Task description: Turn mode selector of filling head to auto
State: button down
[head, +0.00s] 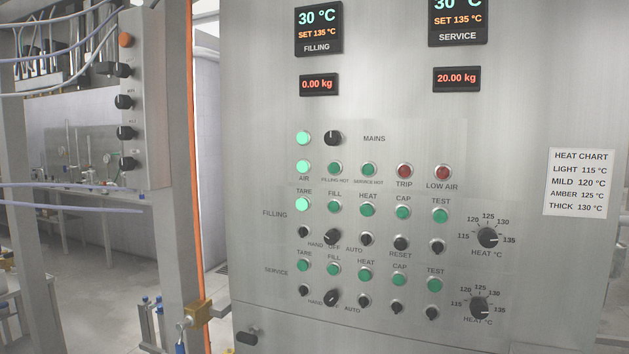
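The filling mode selector (333,237) is a black rotary knob in the FILLING row of the grey control panel (510,110). The FILLING display (319,28) reads 30 °C, SET 135 °C. My gripper is not in view.
A similar service selector (332,298) sits directly below. Small black knobs flank the filling selector, including one under HEAT (366,239). The filling heat dial (487,238) is at right. A post with an orange hose (196,170) stands left of the panel.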

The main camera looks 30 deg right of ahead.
aim_at(332, 237)
jog(key=u, duration=0.4)
jog(key=k, duration=0.3)
jog(key=z, duration=1.5)
jog(key=i, duration=0.5)
jog(key=u, duration=0.05)
